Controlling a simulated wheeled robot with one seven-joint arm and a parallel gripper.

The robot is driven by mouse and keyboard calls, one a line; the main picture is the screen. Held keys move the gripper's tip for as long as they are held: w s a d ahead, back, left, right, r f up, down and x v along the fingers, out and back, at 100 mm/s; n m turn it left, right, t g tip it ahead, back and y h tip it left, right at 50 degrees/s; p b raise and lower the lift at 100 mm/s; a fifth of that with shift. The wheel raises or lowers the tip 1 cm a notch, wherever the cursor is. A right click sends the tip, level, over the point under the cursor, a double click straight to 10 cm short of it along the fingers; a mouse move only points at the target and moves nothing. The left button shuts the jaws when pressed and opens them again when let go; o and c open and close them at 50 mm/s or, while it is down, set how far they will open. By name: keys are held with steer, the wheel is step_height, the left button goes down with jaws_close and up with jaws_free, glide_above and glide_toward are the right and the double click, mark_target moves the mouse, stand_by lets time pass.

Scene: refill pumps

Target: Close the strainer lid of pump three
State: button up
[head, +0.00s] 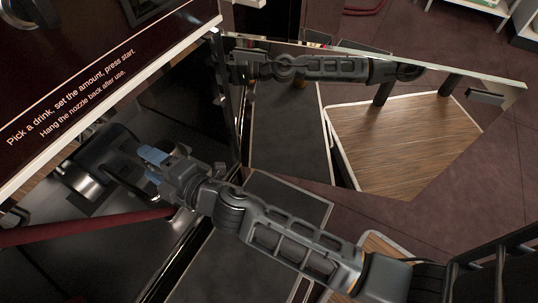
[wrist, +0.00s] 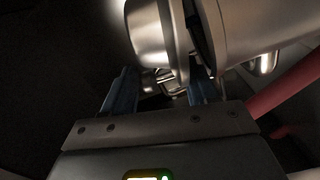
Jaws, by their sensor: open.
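A dark pump (head: 110,150) with a shiny metal cylindrical end (head: 83,183) lies inside the open cabinet, left of my gripper (head: 153,163). No number shows on it. In the wrist view a round metal lid (wrist: 150,32) stands beside a metal cylinder body (wrist: 260,25), with a dark gap between them, so the lid looks ajar. My gripper (wrist: 162,90) is open, its blue fingers below the lid's lower edge. Small chrome parts (wrist: 165,80) show between the fingertips, farther off. I cannot tell whether the fingers touch anything.
A dark red hose (head: 85,228) crosses the cabinet at lower left and shows in the wrist view (wrist: 285,92). The dispenser's printed panel (head: 80,70) overhangs the opening. A mirror-like door panel (head: 410,130) stands open at right, reflecting my arm. Red-brown floor (head: 480,200) lies beyond it.

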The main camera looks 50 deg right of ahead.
steer(key=s, duration=0.3)
steer(key=s+d+b, duration=0.1)
steer(key=s, duration=0.1)
steer(key=shift+s+r, duration=0.15)
steer(key=shift+s, duration=0.1)
steer(key=shift+w+a+b, duration=0.3)
steer(key=shift+a+b, duration=0.1)
steer(key=shift+b, duration=0.45)
